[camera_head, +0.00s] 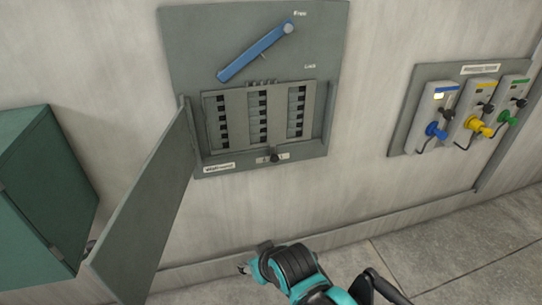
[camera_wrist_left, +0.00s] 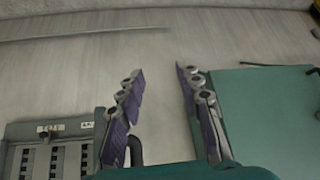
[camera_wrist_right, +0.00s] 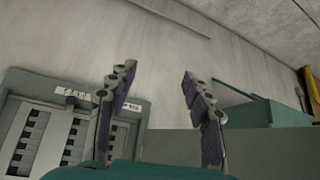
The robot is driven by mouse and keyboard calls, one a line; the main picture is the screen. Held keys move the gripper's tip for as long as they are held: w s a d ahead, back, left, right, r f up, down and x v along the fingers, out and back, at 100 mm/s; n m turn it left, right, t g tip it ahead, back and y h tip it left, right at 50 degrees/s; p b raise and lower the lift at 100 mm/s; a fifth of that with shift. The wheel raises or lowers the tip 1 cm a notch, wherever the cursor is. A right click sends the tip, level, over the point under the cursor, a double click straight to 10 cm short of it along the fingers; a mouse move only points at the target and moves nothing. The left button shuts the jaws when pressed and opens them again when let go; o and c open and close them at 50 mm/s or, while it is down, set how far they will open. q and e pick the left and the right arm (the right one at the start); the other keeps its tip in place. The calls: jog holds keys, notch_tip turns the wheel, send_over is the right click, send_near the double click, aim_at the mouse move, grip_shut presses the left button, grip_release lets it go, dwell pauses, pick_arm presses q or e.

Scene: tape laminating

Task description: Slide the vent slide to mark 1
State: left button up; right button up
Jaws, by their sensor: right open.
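The vent slide is a dark knob (camera_head: 274,155) on the lower frame of the vent panel (camera_head: 222,171), at about the middle of its small mark label (camera_head: 285,156). The marks are too small to read surely. The knob also shows in the right wrist view (camera_wrist_right: 70,99). My right gripper (camera_head: 244,267) is low in front of the wall, below the panel and apart from it; its fingers (camera_wrist_right: 158,92) are open and empty in its wrist view. My left gripper is outside the head view; its fingers (camera_wrist_left: 160,95) are open and empty in its wrist view.
An open grey door (camera_head: 150,215) sticks out at the panel's left. A green cabinet (camera_head: 45,185) stands farther left. A blue lever (camera_head: 255,52) sits above the vents. Three coloured plug units (camera_head: 470,108) hang at the right. The wall below the panel is clear.

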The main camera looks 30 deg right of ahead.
jog(key=w+d+r+t, duration=0.1)
jog(key=w+d, duration=0.1)
jog(key=w, duration=0.4)
jog(key=w+d+r+t, duration=0.1)
jog(key=w+d+r, duration=0.1)
jog(key=w, duration=0.3)
jog(key=m+t+h, duration=0.3)
jog(key=t, duration=0.1)
send_near(275, 159)
jog(key=w, duration=0.1)
jog(key=b+x, duration=0.1)
jog(key=x, duration=0.2)
jog(key=b+x, duration=0.1)
jog(key=x, duration=0.3)
jog(key=shift+s+d+f, duration=0.15)
jog(key=shift+s+d, duration=0.05)
jog(key=shift+w+d+f, duration=0.1)
jog(key=shift+w+f, duration=0.05)
jog(key=shift+w, duration=0.5)
grip_shut()
